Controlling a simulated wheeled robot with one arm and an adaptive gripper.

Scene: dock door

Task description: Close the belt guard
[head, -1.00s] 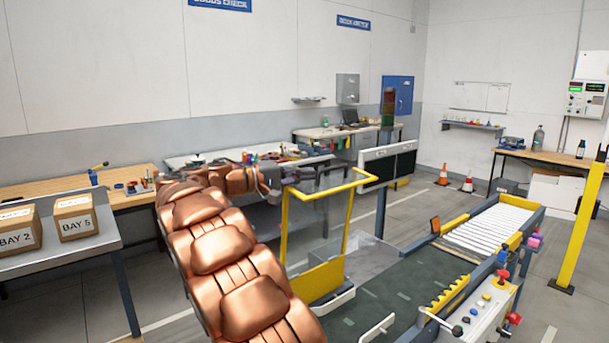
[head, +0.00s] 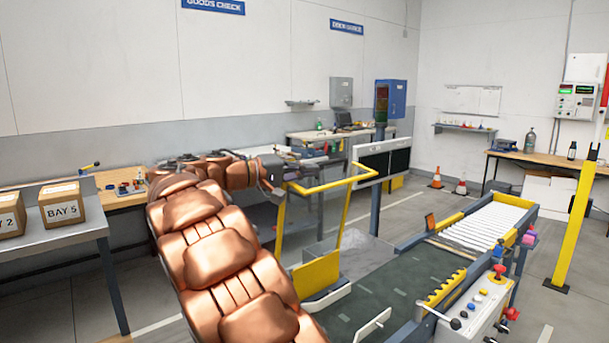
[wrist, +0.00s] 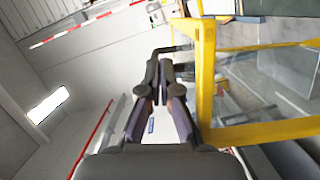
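The belt guard is a yellow frame (head: 346,215) with a clear panel. It stands raised, tilted, over the left side of the dark conveyor belt (head: 385,285). In the wrist view its yellow post (wrist: 205,85) rises just right of my fingers, with the clear panel beyond it. My gripper (head: 305,162) is at the upper left of the guard in the head view. In the wrist view my gripper (wrist: 160,70) has its fingertips close together. A dark bar passes by the tips towards the yellow post; I cannot tell whether they touch or hold it.
A control panel (head: 480,310) with coloured knobs runs along the belt's near right side. White rollers (head: 490,226) lie at the far end. A yellow post (head: 575,230) stands at right. A bench with boxes (head: 62,204) is at left. Floor behind the rollers holds two cones (head: 437,178).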

